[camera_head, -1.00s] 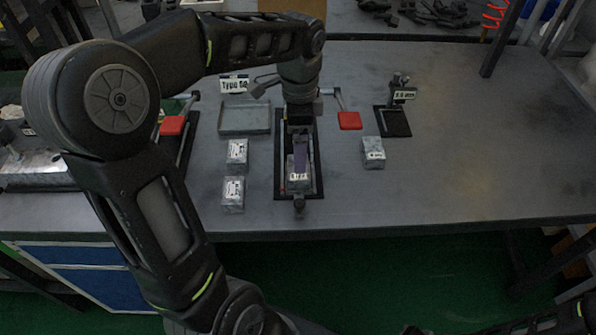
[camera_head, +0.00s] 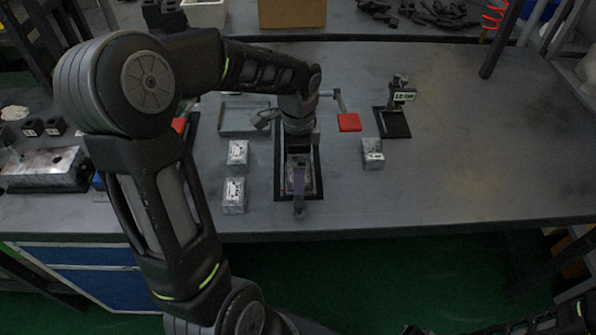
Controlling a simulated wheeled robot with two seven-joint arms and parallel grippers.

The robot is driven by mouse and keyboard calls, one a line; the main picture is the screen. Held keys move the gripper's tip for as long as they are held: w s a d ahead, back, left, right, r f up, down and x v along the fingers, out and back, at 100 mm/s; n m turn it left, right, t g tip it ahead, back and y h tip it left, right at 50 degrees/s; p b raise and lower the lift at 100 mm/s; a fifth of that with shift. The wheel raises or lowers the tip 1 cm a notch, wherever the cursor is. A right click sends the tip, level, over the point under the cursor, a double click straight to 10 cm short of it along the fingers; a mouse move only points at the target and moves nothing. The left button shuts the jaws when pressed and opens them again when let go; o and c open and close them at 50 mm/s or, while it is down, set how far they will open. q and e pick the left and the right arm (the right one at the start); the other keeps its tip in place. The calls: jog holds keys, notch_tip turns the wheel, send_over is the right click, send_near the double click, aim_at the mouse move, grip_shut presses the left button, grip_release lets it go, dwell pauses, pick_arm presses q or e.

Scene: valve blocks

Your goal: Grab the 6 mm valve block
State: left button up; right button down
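Two silvery valve blocks with white labels, an upper one (camera_head: 237,153) and a lower one (camera_head: 233,195), lie left of the central black fixture. A third block (camera_head: 372,153) sits right of the fixture. The labels are too small to read, so I cannot tell which is 6 mm. My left gripper (camera_head: 299,196) points down over the front part of the central fixture (camera_head: 280,172). A greyish block-like shape shows around its fingers, partly hidden. I cannot tell whether the fingers are open or touching it. My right gripper is not in view; only dark parts of my arm show at lower right.
A shallow grey tray (camera_head: 240,120) lies behind the left blocks. A black stand with a small sign (camera_head: 395,122) is at right. The table's right side is clear. A cardboard box (camera_head: 292,12) stands behind.

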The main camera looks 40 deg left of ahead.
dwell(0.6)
pick_arm(q)
jog(key=c, duration=2.1)
notch_tip(320, 180, up, 10)
